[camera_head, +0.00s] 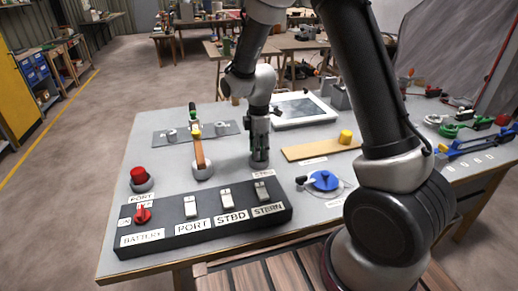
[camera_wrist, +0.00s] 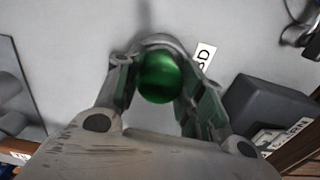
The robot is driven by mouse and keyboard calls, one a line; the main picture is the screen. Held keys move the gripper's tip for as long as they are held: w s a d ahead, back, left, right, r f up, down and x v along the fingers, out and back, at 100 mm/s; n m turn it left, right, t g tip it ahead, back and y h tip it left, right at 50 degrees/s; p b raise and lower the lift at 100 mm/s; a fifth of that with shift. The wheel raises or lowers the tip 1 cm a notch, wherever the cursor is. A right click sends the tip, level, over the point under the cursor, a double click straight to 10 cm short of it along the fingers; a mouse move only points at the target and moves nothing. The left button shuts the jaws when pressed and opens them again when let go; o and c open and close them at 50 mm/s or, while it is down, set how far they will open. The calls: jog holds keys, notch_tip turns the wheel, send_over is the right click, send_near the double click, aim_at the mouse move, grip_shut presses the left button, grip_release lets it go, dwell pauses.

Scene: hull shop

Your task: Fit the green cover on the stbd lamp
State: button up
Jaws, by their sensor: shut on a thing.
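My gripper (camera_head: 259,160) points straight down at the middle of the grey table. In the wrist view its fingers (camera_wrist: 158,90) are closed around the green cover (camera_wrist: 160,78), a glossy dome. A grey curved rim (camera_wrist: 160,40) shows just beyond the cover, close to a white label (camera_wrist: 204,56) ending in "BD". In the head view my gripper hides the cover and most of what is under it, so I cannot tell whether the cover is seated. A red-domed lamp (camera_head: 139,173) stands at the left by the PORT label.
A black switch box (camera_head: 205,222) with several switches lies in front. Left of my gripper is a grey round base (camera_head: 202,172) with an upright orange-brown piece (camera_head: 199,152). A tan board (camera_head: 320,150) with a yellow knob (camera_head: 346,136) and a blue round part (camera_head: 323,180) are right.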

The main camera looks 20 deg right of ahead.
jog(key=shift+f, duration=0.25)
dwell(0.4)
jog(key=o, duration=1.3)
jog(key=shift+r, duration=4)
